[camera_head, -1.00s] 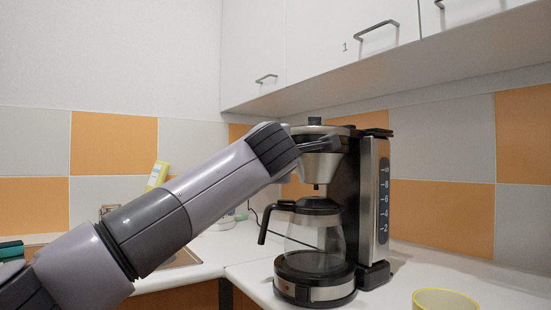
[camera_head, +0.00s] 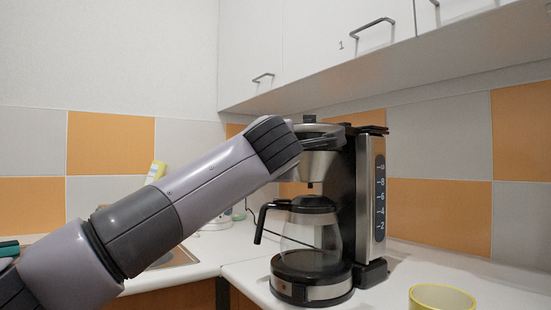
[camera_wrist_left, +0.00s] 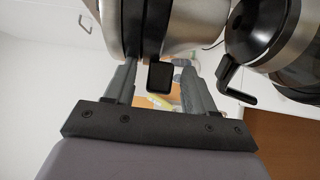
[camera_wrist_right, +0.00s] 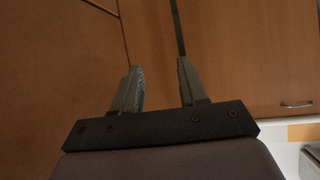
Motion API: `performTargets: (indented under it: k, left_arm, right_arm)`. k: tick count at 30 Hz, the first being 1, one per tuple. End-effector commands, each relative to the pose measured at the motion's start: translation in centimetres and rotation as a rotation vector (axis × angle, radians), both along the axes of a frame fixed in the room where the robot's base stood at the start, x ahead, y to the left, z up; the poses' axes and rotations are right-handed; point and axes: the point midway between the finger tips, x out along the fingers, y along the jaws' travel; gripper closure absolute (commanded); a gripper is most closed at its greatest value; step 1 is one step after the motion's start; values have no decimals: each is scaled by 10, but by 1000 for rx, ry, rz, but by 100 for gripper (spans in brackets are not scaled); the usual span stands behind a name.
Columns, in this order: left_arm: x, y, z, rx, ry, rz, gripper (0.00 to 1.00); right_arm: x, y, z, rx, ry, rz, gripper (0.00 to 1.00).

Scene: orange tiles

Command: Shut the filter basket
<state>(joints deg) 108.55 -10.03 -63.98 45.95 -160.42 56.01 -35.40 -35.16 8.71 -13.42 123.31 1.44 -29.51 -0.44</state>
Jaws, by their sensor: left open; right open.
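The coffee maker (camera_head: 365,200) stands on the counter. Its silver filter basket (camera_head: 318,168) is above the glass carafe (camera_head: 300,230); I cannot tell how far it stands out from the body. My left gripper (camera_head: 308,140) is at the basket's upper left and hides part of it. In the left wrist view the silver basket (camera_wrist_left: 172,30) fills the top, and its black handle (camera_wrist_left: 160,77) lies between the open fingers of my left gripper (camera_wrist_left: 157,72); contact is unclear. My right gripper (camera_wrist_right: 160,78) is open and empty, facing brown cabinet fronts.
A yellow-rimmed cup (camera_head: 442,297) stands on the counter (camera_head: 400,275) at the front right. White wall cabinets (camera_head: 330,60) hang above the coffee maker. The carafe handle (camera_head: 262,220) sticks out below my left gripper.

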Motion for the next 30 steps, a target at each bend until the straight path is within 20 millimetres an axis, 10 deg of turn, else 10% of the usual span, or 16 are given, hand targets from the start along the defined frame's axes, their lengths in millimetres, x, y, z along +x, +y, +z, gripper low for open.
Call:
performTargets:
  k: [15,30]
  left_arm:
    - [-47,14,-3,-2,5,12,45]
    - [-51,15,-3,-3,8,14,45]
  right_arm:
    - [9,17,13,16,-59,39,57]
    - [9,17,15,13,-64,42,57]
